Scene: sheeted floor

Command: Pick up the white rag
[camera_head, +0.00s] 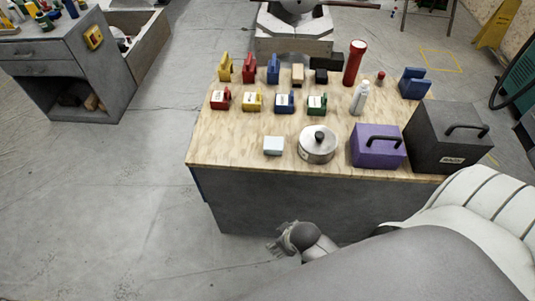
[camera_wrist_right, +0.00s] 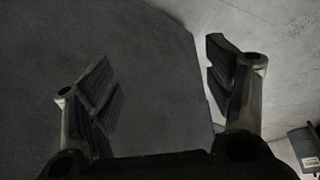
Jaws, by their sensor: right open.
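The white rag (camera_head: 273,146) looks like a small, pale, folded block. It lies flat near the front edge of the wooden tabletop, left of a steel pot. My right gripper (camera_head: 277,246) is in front of the table, below the rag and apart from it. In the right wrist view its two fingers (camera_wrist_right: 160,95) are spread wide with nothing between them. The rag does not show in the wrist view. My left gripper is not in view.
The steel pot (camera_head: 317,147), a purple toolbox (camera_head: 377,150) and a dark grey box (camera_head: 440,145) line the table's front right. Several small coloured items, a white bottle (camera_head: 360,98) and a red flashlight (camera_head: 354,63) stand behind. The tabletop (camera_head: 220,145) left of the rag is clear.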

